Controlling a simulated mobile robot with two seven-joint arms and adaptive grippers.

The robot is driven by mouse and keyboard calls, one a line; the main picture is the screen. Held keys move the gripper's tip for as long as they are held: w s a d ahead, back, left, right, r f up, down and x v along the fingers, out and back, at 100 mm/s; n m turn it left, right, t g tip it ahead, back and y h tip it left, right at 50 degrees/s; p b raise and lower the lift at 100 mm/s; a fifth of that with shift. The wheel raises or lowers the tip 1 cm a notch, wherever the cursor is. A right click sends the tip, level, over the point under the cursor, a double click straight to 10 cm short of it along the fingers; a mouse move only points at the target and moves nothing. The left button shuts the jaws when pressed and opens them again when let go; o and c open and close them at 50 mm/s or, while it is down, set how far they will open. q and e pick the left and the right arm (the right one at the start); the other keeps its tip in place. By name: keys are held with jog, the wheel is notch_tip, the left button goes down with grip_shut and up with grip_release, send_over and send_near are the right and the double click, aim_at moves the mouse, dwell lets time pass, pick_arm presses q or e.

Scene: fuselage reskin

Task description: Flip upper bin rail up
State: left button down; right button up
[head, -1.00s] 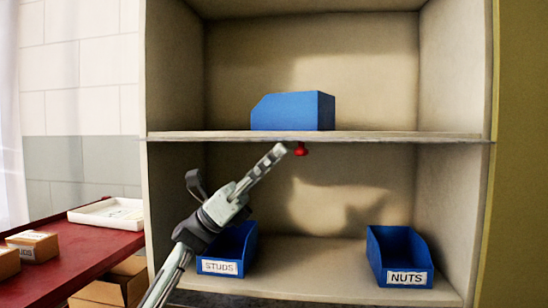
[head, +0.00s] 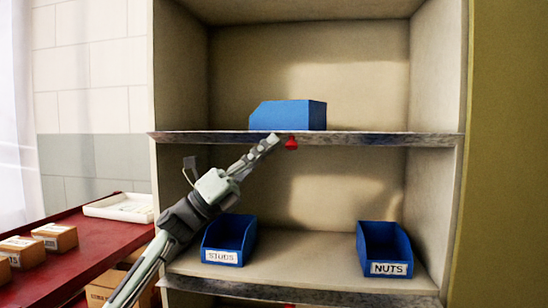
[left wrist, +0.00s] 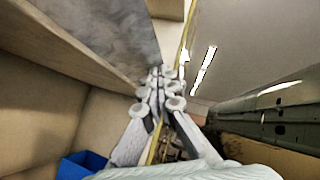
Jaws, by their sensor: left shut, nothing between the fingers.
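The upper bin rail (head: 380,140) is a thin, mottled grey strip along the front edge of the upper shelf. A red knob (head: 291,143) sits at its lower edge near the middle. My left gripper (head: 270,142) is shut and empty, its tip at the rail just left of the knob; I cannot tell whether it touches. In the left wrist view the closed fingers (left wrist: 158,85) point along a grey mottled surface, and the knob does not show. A blue bin (head: 288,116) stands on the upper shelf behind the rail. My right gripper is out of view.
The lower shelf holds a blue STUDS bin (head: 228,241) and a blue NUTS bin (head: 384,250), with free room between them. A red table (head: 85,245) at left carries a white tray (head: 120,207) and small cardboard boxes (head: 54,237). Another red knob (head: 290,305) shows at the bottom edge.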

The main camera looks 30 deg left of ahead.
aim_at(257, 134)
pick_arm(q)
jog(key=shift+a+r, duration=0.1)
jog(key=shift+r, duration=0.3)
jog(key=n+y, duration=0.1)
jog(key=r+n+t+y+p, duration=0.1)
jog(key=shift+w+a+r+n, duration=0.1)
jog(key=shift+w+r+n, duration=0.1)
jog(key=shift+n, duration=0.2)
jog(key=shift+r, duration=0.15)
jog(key=shift+w+r, duration=0.3)
jog(key=shift+r, duration=0.2)
jog(key=shift+w+a+r+b, duration=0.15)
jog(key=shift+w+r+b, duration=0.15)
jog(key=shift+w+r, duration=0.1)
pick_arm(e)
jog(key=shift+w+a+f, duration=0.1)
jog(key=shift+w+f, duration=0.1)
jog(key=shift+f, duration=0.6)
pick_arm(q)
jog(key=shift+w+r, duration=0.1)
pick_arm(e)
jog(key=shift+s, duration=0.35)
pick_arm(q)
jog(key=shift+a, duration=0.1)
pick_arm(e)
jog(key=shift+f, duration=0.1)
